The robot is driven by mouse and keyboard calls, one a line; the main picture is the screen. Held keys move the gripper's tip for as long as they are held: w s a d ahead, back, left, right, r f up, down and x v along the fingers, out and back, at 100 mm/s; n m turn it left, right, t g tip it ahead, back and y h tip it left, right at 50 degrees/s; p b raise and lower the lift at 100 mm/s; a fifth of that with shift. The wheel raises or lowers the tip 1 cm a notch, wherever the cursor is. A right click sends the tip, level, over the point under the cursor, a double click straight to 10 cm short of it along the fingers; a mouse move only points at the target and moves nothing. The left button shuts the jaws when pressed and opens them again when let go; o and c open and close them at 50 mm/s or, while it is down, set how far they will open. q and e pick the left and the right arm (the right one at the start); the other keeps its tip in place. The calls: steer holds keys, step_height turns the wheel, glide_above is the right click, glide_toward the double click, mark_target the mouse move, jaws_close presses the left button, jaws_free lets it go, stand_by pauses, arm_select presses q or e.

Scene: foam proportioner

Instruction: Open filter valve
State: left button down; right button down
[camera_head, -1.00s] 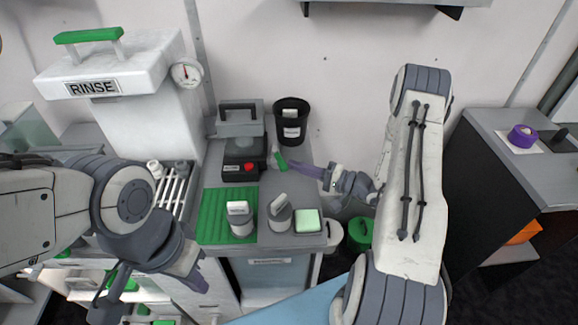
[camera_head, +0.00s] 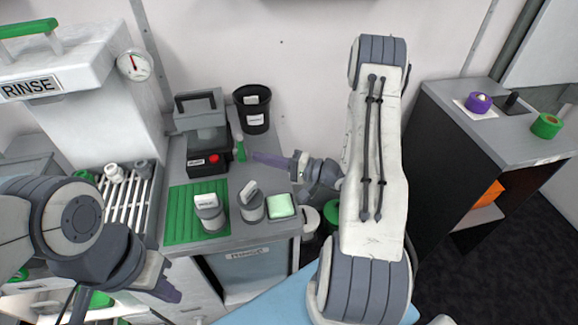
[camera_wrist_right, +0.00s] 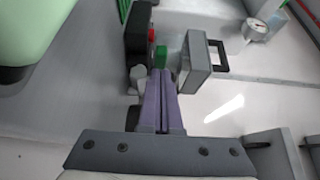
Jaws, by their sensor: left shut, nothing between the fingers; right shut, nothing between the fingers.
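A dark machine (camera_head: 206,150) with a red button stands at the back of the grey counter. A small green lever (camera_head: 240,149) sits at its right side and looks like the valve handle; no label on it is readable. My right gripper (camera_head: 256,158) is shut and empty, its purple fingers pointing left just right of the lever. In the right wrist view the shut fingers (camera_wrist_right: 160,78) point toward the green part (camera_wrist_right: 160,56); I cannot tell if they touch. My left gripper (camera_head: 166,288) is shut and empty, low in front of the rack, away from the lever.
A black bin (camera_head: 254,108) stands behind the lever. The RINSE unit (camera_head: 75,60) rises at left. A dark shelf (camera_head: 440,150) stands at right.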

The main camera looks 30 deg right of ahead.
steer(key=s+d, duration=0.1)
steer(key=s+d+b, duration=0.1)
steer(key=d, duration=0.1)
steer(key=shift+s+d+f, duration=0.15)
steer(key=shift+d+f, duration=0.05)
steer(key=shift+d, duration=0.1)
steer(key=s+d+b, duration=0.1)
steer(key=s+d, duration=0.2)
steer(key=s, duration=0.4)
steer(key=shift+s+r, duration=0.15)
steer(key=shift+s, duration=0.15)
